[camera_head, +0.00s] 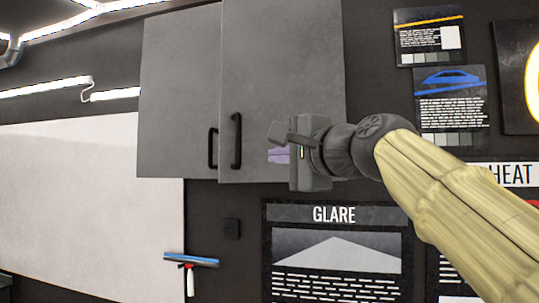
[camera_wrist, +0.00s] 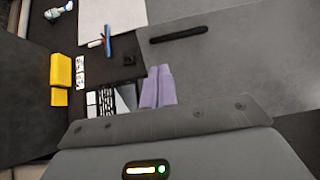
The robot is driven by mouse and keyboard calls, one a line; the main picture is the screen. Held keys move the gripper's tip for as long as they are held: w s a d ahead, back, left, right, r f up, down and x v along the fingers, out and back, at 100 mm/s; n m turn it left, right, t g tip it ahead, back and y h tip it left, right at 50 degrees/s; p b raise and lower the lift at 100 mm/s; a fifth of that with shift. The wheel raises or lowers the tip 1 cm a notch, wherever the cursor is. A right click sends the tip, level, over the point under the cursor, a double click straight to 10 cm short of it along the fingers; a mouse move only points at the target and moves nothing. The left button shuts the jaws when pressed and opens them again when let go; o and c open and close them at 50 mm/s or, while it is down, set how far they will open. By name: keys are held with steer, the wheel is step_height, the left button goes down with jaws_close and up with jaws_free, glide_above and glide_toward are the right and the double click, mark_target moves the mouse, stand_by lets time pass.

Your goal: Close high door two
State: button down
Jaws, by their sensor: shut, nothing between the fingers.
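A grey wall cabinet shows two doors side by side in the head view, a left door (camera_head: 180,85) and a right door (camera_head: 275,75). Each has a black vertical bar handle, the left one (camera_head: 213,149) and the right one (camera_head: 236,140). I cannot tell which door is number two. The right door's lower edge sits slightly lower than the left's; whether it stands ajar is unclear. My gripper (camera_head: 278,155) is shut and empty, its purple fingers at the right door's lower part, right of the handle. In the wrist view the fingers (camera_wrist: 158,72) lie by the grey door panel (camera_wrist: 220,70); contact is unclear.
Below the cabinet are a GLARE poster (camera_head: 336,250), a small black box (camera_head: 232,229) and a blue squeegee (camera_head: 190,262). A white board (camera_head: 80,190) covers the left wall. Yellow items (camera_wrist: 60,78) show in the wrist view. More posters hang at right.

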mark_target(239, 159)
steer(key=p+x, duration=0.4)
steer(key=x, duration=0.9)
steer(key=shift+p, duration=0.35)
steer(key=shift+a, duration=0.1)
